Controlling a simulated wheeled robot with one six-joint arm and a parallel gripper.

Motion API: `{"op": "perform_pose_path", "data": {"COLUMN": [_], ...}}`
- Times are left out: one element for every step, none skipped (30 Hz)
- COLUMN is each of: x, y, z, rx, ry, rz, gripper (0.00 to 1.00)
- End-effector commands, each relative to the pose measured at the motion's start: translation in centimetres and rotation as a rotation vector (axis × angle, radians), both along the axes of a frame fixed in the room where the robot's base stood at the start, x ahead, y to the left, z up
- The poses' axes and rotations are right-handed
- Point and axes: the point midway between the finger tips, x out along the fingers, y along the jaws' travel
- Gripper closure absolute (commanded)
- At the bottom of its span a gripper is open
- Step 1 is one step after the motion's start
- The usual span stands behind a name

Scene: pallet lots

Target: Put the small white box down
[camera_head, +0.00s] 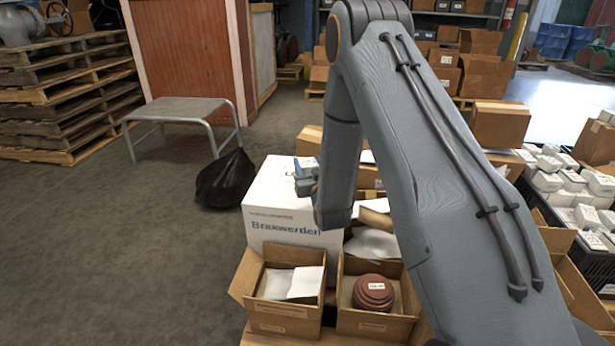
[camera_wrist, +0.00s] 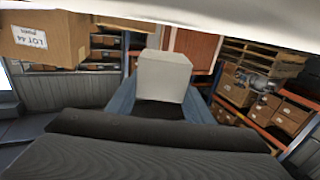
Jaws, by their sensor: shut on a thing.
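My gripper (camera_wrist: 160,100) is shut on a small white box (camera_wrist: 165,74), which sits between the blue fingers in the wrist view. In the head view my gripper (camera_head: 306,178) is over the top of a large white carton (camera_head: 290,232) with blue lettering. I cannot make out the small white box against the carton there, nor tell whether it touches anything below. Many similar small white boxes (camera_head: 575,185) are piled in a black crate (camera_head: 588,262) at the right.
Open cardboard boxes stand in front of the carton: one with white sheets (camera_head: 292,284), one with reddish-brown discs (camera_head: 373,293). A black bag (camera_head: 224,180) and a low metal bench (camera_head: 182,112) stand left. Stacked pallets (camera_head: 65,100) are farther left.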

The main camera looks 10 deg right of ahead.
Motion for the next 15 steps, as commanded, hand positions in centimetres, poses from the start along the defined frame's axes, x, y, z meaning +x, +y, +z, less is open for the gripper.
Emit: {"op": "perform_pose_path", "data": {"x": [0.0,0.0,0.0,0.0,0.0,0.0,0.0,0.0,0.0,0.0,0.0,0.0,0.0,0.0,0.0], "y": [0.0,0.0,0.0,0.0,0.0,0.0,0.0,0.0,0.0,0.0,0.0,0.0,0.0,0.0,0.0], "z": [-0.5,-0.9,-1.4,-1.9,-2.4,-3.0,-3.3,-3.5,-3.6,-3.6,-3.6,-3.5,-3.5,-3.5,-3.5], "rx": [0.000,0.000,0.000,0.000,0.000,0.000,0.000,0.000,0.000,0.000,0.000,0.000,0.000,0.000,0.000], "ry": [0.001,0.001,0.002,0.002,0.003,0.003,0.002,0.001,0.000,0.000,-0.001,-0.001,-0.001,-0.001,-0.001], "rz": [0.000,0.000,0.000,0.000,0.000,0.000,0.000,0.000,0.000,0.000,0.000,0.000,0.000,0.000,0.000], "gripper": [0.81,0.81,0.81,0.81,0.81,0.81,0.81,0.81,0.81,0.81,0.81,0.81,0.81,0.81,0.81]}}
